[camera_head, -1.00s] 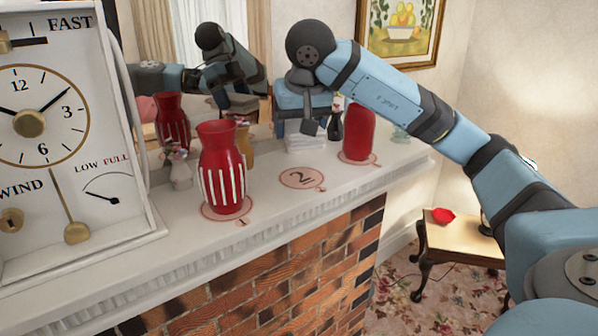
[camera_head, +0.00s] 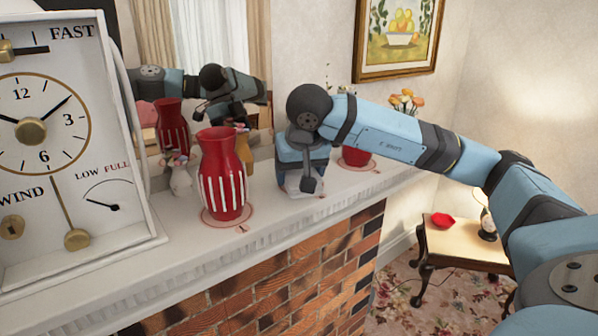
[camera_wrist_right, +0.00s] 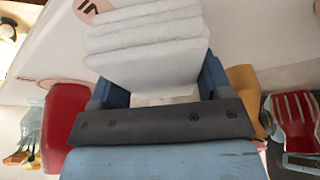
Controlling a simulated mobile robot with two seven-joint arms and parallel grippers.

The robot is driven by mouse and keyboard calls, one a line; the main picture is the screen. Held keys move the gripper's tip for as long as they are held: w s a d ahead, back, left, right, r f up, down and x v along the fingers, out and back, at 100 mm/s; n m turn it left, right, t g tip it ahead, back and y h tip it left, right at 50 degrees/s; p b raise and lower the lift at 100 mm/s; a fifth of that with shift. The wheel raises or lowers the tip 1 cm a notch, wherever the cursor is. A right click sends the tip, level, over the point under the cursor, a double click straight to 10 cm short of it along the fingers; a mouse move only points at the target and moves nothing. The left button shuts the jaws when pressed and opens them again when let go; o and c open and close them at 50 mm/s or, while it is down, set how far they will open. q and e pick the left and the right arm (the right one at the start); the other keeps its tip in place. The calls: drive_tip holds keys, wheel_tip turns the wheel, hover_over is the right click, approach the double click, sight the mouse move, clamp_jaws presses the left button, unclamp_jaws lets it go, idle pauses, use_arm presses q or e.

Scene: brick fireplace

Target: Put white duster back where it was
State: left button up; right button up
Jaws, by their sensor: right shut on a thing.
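The white duster (camera_head: 291,183) is a stack of soft white layers. My right gripper (camera_head: 302,180) is shut on it, low over the mantel (camera_head: 340,206), between the red striped vase and the plain red vase. In the right wrist view the duster (camera_wrist_right: 145,42) sticks out from between the blue fingers. I cannot tell whether the duster touches the mantel top. The round mark numbered 2 is hidden behind the gripper and duster in the head view. My left gripper is not in view.
A red vase with white stripes (camera_head: 222,175) stands on a round mark left of the gripper. A plain red vase (camera_head: 355,157) stands to the right, partly behind my arm. A small white vase (camera_head: 181,180) and a large clock (camera_head: 75,135) are farther left.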

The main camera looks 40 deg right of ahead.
drive_tip(key=o, duration=0.9)
drive_tip(key=shift+r+p, duration=0.25)
drive_tip(key=shift+p, duration=0.05)
drive_tip(key=v, duration=1)
drive_tip(key=shift+r, duration=0.35)
drive_tip(key=shift+s+a+r, duration=0.15)
drive_tip(key=shift+s+r, duration=0.2)
drive_tip(key=shift+r, duration=0.1)
drive_tip(key=shift+f, duration=0.1)
